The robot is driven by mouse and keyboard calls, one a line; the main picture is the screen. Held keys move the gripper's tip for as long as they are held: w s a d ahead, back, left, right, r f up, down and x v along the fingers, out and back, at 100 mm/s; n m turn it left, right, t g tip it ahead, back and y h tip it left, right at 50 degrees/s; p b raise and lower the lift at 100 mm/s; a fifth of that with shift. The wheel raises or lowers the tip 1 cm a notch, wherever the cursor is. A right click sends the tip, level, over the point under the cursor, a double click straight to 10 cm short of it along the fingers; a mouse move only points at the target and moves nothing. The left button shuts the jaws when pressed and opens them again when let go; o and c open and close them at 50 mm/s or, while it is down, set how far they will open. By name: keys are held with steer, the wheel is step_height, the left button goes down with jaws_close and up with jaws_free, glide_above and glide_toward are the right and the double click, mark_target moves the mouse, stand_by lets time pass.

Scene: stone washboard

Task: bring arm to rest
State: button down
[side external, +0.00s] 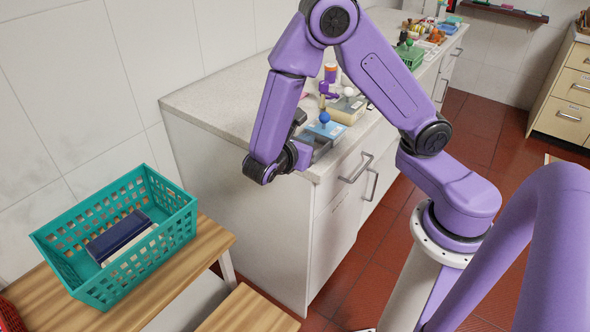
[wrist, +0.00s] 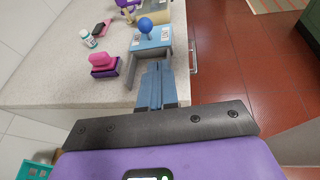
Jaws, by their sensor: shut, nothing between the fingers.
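My gripper (wrist: 155,66) is shut and empty in the wrist view, its grey-blue fingers pointing away over the counter's front edge. In the side view my purple arm folds down beside the near end of the counter, and the gripper (side external: 320,143) lies at the counter's front corner. A light-blue box (wrist: 150,38) with a blue ball (wrist: 145,25) above it is just beyond the fingertips. The ball also shows in the side view (side external: 325,117). I cannot tell whether the fingers touch the box.
The pale counter (side external: 215,97) has cabinet doors and handles below. Pink and dark pieces (wrist: 102,63) and a small white bottle (wrist: 88,38) stand left of the fingers. A teal basket (side external: 170,235) holding dark and white items sits on a wooden bench. Red tiled floor lies right.

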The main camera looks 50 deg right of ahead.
steer(key=s+a+r+m+g+y, duration=0.1)
steer(key=s+a+r+m+y, duration=0.1)
steer(key=s+y, duration=0.5)
steer(key=s+a+r+m+g+y, duration=0.1)
steer(key=s+a+r+m+y, duration=0.2)
steer(key=s+y, duration=0.4)
steer(key=s+a+m, duration=0.1)
steer(key=s, duration=0.4)
steer(key=shift+a+r, duration=0.2)
steer(key=shift+a, duration=0.1)
steer(key=shift+s, duration=0.1)
